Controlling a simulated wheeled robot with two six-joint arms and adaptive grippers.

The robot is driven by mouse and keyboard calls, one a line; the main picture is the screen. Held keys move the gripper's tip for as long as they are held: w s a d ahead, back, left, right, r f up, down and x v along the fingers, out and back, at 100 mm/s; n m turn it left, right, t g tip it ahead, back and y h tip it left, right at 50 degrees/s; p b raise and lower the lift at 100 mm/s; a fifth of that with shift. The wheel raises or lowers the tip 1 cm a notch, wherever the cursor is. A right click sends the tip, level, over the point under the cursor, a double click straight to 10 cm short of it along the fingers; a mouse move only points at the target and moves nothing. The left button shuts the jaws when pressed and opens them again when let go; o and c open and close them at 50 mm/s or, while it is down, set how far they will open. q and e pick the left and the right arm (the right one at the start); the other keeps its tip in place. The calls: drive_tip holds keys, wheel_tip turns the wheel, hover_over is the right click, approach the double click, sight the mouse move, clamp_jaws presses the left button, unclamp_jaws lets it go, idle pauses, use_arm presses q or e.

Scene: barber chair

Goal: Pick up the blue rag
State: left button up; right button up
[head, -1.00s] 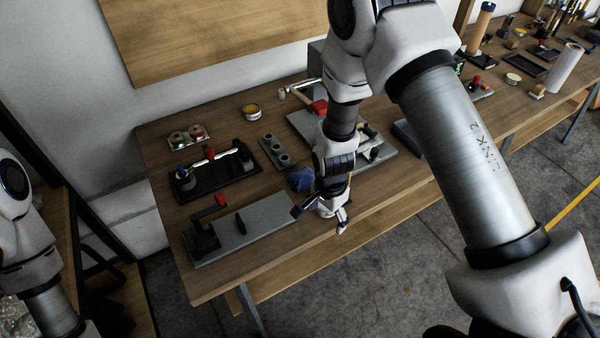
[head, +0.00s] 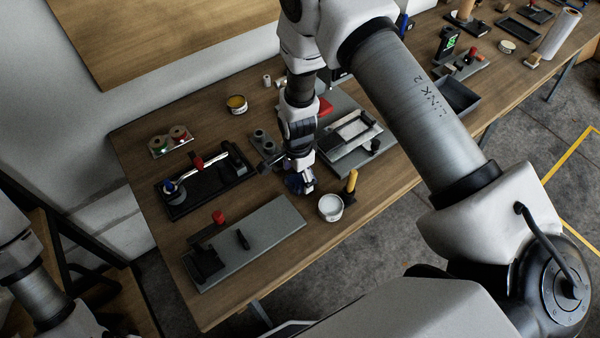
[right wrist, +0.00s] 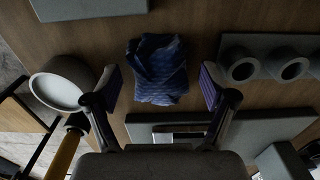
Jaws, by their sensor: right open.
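The blue rag (right wrist: 158,70) lies crumpled on the wooden table, seen in the right wrist view between and slightly beyond the fingertips. My right gripper (right wrist: 162,86) is open, with one finger on each side of the rag and nothing held. In the head view the rag (head: 296,184) is mostly hidden under my right gripper (head: 288,174). Whether the fingers touch the rag cannot be told. My left arm shows at the lower left of the head view, but its gripper is out of view.
A white-topped tin (head: 331,207) and a yellow handle (head: 352,181) stand close to the right. A grey holder with round holes (right wrist: 262,64) is near the other finger. A grey board (head: 250,238) lies in front, and a black tray (head: 205,185) is to the left.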

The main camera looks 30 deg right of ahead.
drive_tip(key=shift+f, duration=0.6)
drive_tip(key=shift+s+r, duration=0.1)
drive_tip(key=shift+s, duration=0.05)
drive_tip(key=shift+c, duration=1.4)
drive_tip(key=c, duration=1)
drive_tip(key=shift+o, duration=0.2)
drive_tip(key=shift+r, duration=0.1)
